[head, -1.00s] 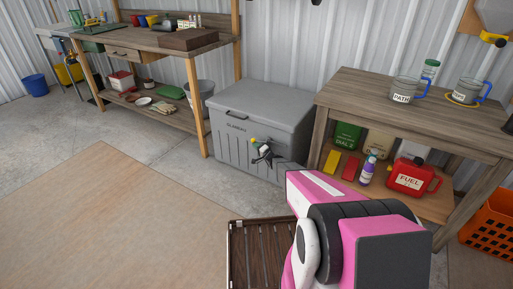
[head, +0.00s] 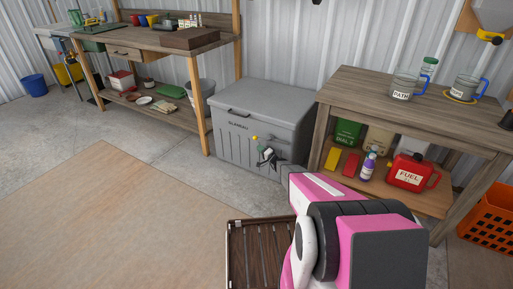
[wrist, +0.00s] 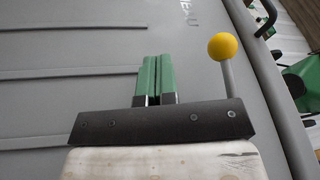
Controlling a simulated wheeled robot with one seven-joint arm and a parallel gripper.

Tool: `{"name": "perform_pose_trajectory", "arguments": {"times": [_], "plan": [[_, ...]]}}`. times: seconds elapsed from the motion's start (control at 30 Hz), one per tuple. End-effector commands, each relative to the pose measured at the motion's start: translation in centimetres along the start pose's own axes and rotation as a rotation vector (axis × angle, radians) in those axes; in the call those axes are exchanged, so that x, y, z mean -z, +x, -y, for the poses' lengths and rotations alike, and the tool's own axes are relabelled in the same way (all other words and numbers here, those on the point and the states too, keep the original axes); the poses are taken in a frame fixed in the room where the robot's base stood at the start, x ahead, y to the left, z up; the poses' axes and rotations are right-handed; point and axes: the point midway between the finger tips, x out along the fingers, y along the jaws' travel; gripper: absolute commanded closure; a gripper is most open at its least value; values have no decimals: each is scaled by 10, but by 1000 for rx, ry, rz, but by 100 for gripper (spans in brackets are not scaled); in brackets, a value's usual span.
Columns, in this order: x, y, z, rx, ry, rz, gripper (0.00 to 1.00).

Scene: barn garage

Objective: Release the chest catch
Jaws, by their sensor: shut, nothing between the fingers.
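The grey chest (head: 232,150) stands closed against the wall, and its ribbed front fills much of the wrist view (wrist: 70,55). Its catch shows as a lever with a yellow ball knob (head: 254,138) on the front; the knob (wrist: 222,47) and grey stem also show in the wrist view. My gripper (head: 266,153) is at the chest front, just below and right of the knob. In the wrist view its green fingers (wrist: 155,78) are together and empty, left of the lever and apart from the knob. The lever's lower end is hidden behind my gripper's dark bar.
A wooden table (head: 400,95) with mugs stands close to the chest's right; its lower shelf holds a red fuel can (head: 410,175). A workbench (head: 165,38) is at the left. A dark slatted piece (head: 262,250) lies in front. The floor at front left is clear.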

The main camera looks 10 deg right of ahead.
Motion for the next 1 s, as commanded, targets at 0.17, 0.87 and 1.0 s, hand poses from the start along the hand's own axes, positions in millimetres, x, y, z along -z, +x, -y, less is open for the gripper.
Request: {"name": "perform_pose_trajectory", "arguments": {"times": [0.17, 0.87, 1.0], "plan": [[-4, -29, -6, -2, 1, -2, 100], [-10, -87, -22, 0, -1, -1, 100], [-10, -86, -22, 0, 0, -1, 100]]}}
